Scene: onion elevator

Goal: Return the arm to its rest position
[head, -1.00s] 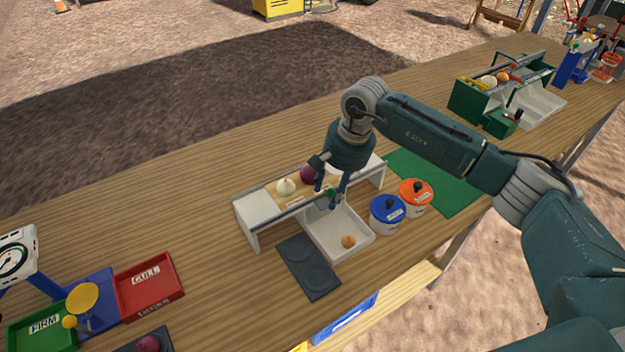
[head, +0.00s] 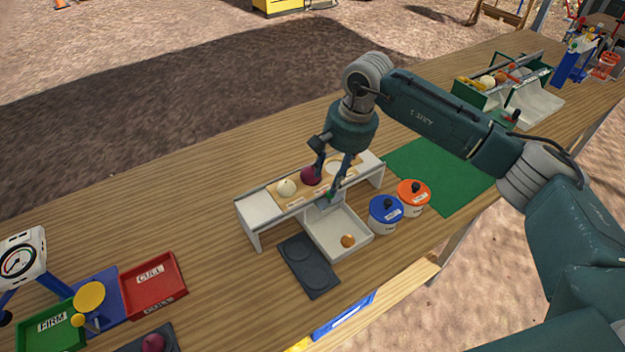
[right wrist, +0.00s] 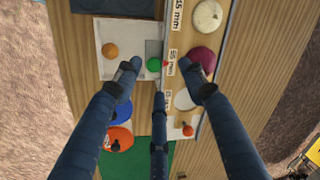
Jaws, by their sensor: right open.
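My right gripper (head: 331,184) hangs open and empty above the white stand (head: 262,212) and its tray, fingers pointing down. In the right wrist view its fingers (right wrist: 160,85) are spread apart above the stand, with nothing between them. A white onion (head: 286,187) and a purple onion (head: 311,175) sit on the stand's top shelf. A small orange-brown onion (head: 348,241) lies in the white tray (head: 326,247) at the stand's front. A green ball-shaped thing (right wrist: 153,65) shows near the fingers in the right wrist view. My left gripper is not in view.
A blue-lidded pot (head: 385,214) and an orange-lidded pot (head: 413,197) stand right of the tray. A dark pad (head: 308,266) lies left of it. A red CULL tray (head: 153,284) and a gauge (head: 20,258) are at left. A green mat (head: 440,172) is clear at right.

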